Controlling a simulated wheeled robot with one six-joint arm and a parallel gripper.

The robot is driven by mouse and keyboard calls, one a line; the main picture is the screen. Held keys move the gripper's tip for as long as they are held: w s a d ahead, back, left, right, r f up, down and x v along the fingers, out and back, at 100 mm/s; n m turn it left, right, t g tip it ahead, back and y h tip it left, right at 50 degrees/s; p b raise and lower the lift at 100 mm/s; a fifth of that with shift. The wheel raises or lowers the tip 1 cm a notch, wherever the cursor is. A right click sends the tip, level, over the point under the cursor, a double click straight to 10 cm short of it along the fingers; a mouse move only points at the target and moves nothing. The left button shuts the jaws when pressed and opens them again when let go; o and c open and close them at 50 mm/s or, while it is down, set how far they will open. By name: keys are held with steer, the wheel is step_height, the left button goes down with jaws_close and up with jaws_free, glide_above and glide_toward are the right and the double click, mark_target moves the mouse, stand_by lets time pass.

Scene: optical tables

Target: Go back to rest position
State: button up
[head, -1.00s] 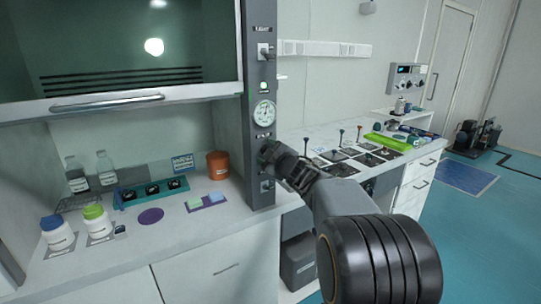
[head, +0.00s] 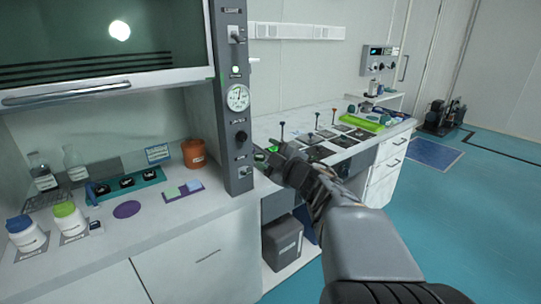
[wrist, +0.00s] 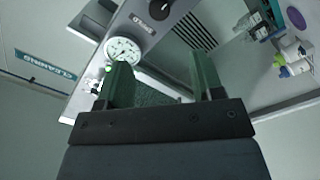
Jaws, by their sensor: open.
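My gripper (head: 283,160) is in front of the right post of the fume hood in the head view, near the edge of the bench to its right. In the wrist view my gripper (wrist: 163,85) shows two green-grey fingers standing wide apart with nothing between them. The dial gauge (wrist: 124,50) and a dark knob on the hood post appear beyond the left finger. The same gauge (head: 238,97) shows on the post (head: 229,60) in the head view.
The hood bench (head: 150,235) carries lidded jars (head: 68,218), bottles, a teal tray (head: 125,185) and an orange-brown pot (head: 194,153). The right bench holds dark square plates, upright tools and a green tray (head: 361,122). Blue floor (head: 440,220) is open at right.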

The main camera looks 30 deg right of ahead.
stand_by(0.6)
steer(key=s+d+f+m+g+h+p, duration=0.2)
steer(key=s+d+f+m+g+h, duration=0.45)
steer(key=f+m+g+h, duration=0.35)
steer(key=s+a+r+g+y+p, duration=0.1)
steer(key=s+a+y+p, duration=0.3)
steer(key=a, duration=0.6)
steer(key=s+a+r+m+g+y+p, duration=0.1)
steer(key=s+a+r+g+y+p, duration=0.1)
steer(key=a, duration=0.8)
steer(key=s+g+y+p, duration=0.1)
steer(key=s+y+p, duration=0.1)
steer(key=s+p, duration=0.1)
steer(key=shift+s+a+m, duration=0.25)
steer(key=shift+s+m, duration=0.05)
steer(key=shift+s, duration=0.2)
steer(key=shift+d, duration=0.1)
